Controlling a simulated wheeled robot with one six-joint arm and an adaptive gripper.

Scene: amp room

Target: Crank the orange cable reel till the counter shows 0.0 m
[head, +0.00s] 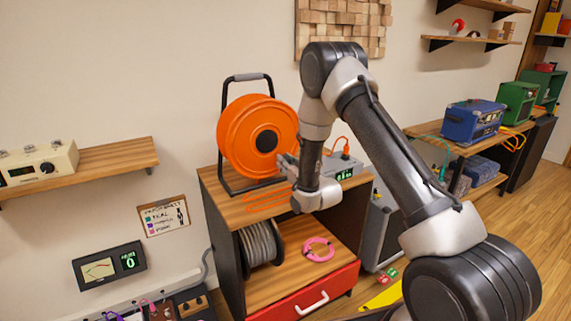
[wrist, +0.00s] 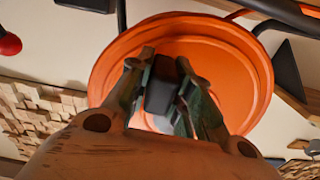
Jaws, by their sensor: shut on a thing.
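The orange cable reel (head: 250,128) stands upright in a black frame on top of a wooden cabinet. Its round face also fills the middle of the wrist view (wrist: 245,75). My gripper (head: 284,163) is at the lower right of the reel's face. In the wrist view my gripper (wrist: 160,95) has its fingers closed around a dark crank knob (wrist: 160,85). A grey box with a small green display (head: 344,175), apparently the counter, sits right of the reel; its digits are too small to read. Orange cable (head: 265,198) lies on the cabinet top.
The cabinet's lower shelf holds a grey cable drum (head: 258,245) and a pink ring (head: 319,249). A wall meter (head: 108,266) showing a green 0 hangs at left. A wooden shelf (head: 115,156) juts out at left. A bench (head: 460,145) with equipment stands at right.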

